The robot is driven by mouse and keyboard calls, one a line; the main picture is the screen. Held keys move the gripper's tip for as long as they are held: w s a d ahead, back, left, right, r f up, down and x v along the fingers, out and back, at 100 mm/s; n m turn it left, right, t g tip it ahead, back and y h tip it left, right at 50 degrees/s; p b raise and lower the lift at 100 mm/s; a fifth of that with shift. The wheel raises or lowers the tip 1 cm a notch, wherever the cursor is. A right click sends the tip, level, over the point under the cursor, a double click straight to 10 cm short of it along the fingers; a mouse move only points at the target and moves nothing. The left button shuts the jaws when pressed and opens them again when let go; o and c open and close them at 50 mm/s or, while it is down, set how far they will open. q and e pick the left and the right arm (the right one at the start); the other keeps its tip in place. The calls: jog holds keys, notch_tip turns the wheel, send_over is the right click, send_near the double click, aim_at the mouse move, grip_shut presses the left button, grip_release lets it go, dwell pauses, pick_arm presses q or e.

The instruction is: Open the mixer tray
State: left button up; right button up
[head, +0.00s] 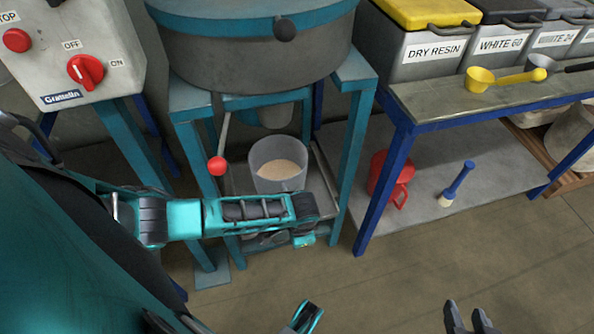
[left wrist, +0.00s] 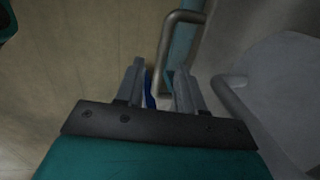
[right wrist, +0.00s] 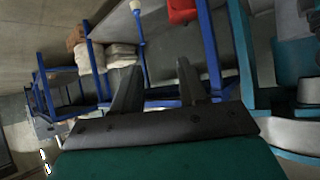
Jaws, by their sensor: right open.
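The mixer (head: 260,60) is a grey drum with a teal lid on a teal stand. Under it, a grey tray (head: 324,178) sits inside the stand, and a translucent bucket (head: 279,180) with pale grain stands on it. My left arm crosses in front of the stand and hides the tray's front. My left gripper (left wrist: 160,75) shows clearly only in the left wrist view. Its fingers are apart, with a bent grey bar handle (left wrist: 184,15) partly between or just beyond them; contact cannot be told. My right gripper (head: 467,316) is open and empty over the floor, also in the right wrist view (right wrist: 158,80).
A lever with a red ball (head: 217,166) hangs beside the bucket. A blue-legged bench (head: 430,108) at right holds labelled bins and a yellow scoop (head: 500,79). Floor in front is clear.

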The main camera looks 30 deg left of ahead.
pick_arm(q)
jog(key=shift+a+f, duration=0.1)
jog(key=shift+f, duration=0.3)
jog(key=shift+c, duration=0.2)
grip_shut()
dwell(0.3)
